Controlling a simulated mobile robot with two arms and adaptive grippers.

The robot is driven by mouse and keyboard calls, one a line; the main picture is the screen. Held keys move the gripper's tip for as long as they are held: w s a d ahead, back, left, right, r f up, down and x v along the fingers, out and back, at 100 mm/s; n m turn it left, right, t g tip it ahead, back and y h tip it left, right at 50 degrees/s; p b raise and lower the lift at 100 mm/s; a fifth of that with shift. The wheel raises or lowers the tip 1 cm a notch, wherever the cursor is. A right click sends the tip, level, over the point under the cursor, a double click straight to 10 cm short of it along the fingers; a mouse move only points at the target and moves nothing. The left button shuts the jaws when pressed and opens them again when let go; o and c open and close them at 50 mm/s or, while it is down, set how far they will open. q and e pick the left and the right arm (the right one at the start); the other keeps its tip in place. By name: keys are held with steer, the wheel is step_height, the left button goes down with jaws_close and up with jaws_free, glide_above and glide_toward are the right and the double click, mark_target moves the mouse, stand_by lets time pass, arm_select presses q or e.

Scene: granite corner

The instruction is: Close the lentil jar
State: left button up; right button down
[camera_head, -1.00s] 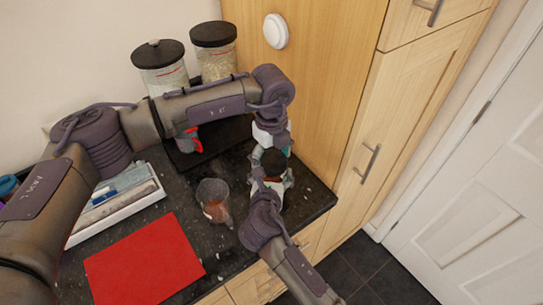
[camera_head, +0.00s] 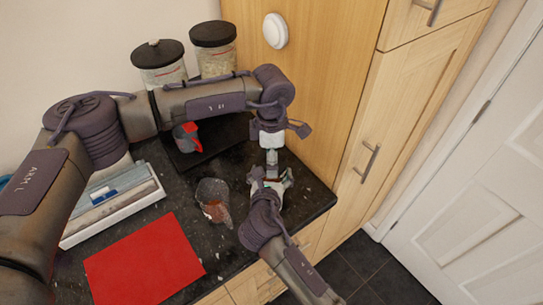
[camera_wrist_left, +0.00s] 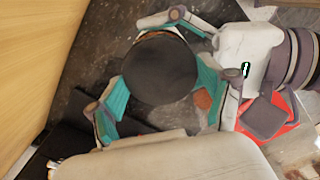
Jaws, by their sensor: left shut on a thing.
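The lentil jar (camera_head: 273,184) stands at the counter's right front in the head view, mostly hidden by grippers. Its dark round lid (camera_wrist_left: 160,68) shows from above in the left wrist view. My left gripper (camera_head: 271,160) points down over the jar and is shut on the lid, with a teal finger pad at each side. My right gripper (camera_head: 270,181) comes from the front and has its fingers around the jar body. The jar's contents are hidden, and I cannot tell whether the lid is fully seated.
A red mat (camera_head: 145,262) and a white tray (camera_head: 155,190) lie to the left. A grey-and-red cup (camera_head: 187,138) and two dark-lidded jars (camera_head: 160,65) (camera_head: 214,48) stand behind. A wooden cabinet (camera_head: 300,90) bounds the right.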

arm_select(q)
steer(key=m, duration=0.5)
steer(key=shift+a+f, duration=0.1)
steer(key=m, duration=0.4)
steer(key=shift+m, duration=0.4)
steer(key=m, duration=0.4)
steer(key=shift+m, duration=0.4)
steer(key=m, duration=0.4)
steer(key=shift+m, duration=0.3)
steer(key=o, duration=1.2)
step_height(320, 180, up, 12)
